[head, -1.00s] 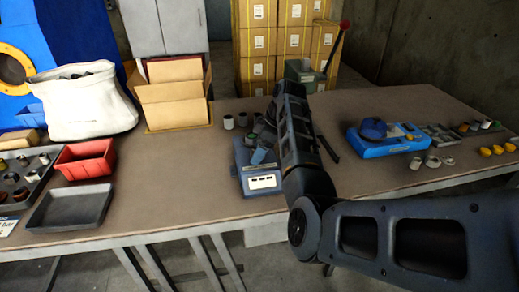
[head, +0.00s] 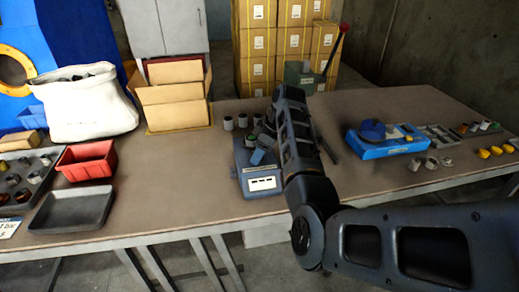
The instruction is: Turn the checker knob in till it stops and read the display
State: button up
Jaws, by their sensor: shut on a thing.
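The checker is a blue-grey box (head: 240,165) near the bench's middle. Its front has a white display panel (head: 262,184) with small dark windows; any reading is too small to make out. My arm rises in front of its right side. My gripper (head: 266,134) is at the top of the checker, mostly hidden by my own arm links. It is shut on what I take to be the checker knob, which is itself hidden.
Several small cups (head: 228,122) stand behind the checker. A blue fixture (head: 385,150) and small parts are to the right. A red bin (head: 87,160), a dark tray (head: 70,208) and an open carton (head: 175,105) are left. The bench between tray and checker is clear.

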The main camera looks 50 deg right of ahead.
jog(key=m+p, duration=0.1)
jog(key=m, duration=0.1)
jog(key=m+h+p, duration=0.1)
jog(key=m, duration=0.1)
jog(key=shift+a+r+t+p, duration=0.15)
jog(key=shift+t+p, duration=0.15)
jog(key=shift+p, duration=0.05)
jog(key=shift+m+h+p, duration=0.7)
jog(key=shift+m+p, duration=0.05)
jog(key=shift+m, duration=0.65)
jog(key=o, duration=1)
jog(key=shift+v, duration=3.75)
jog(key=shift+s, duration=0.1)
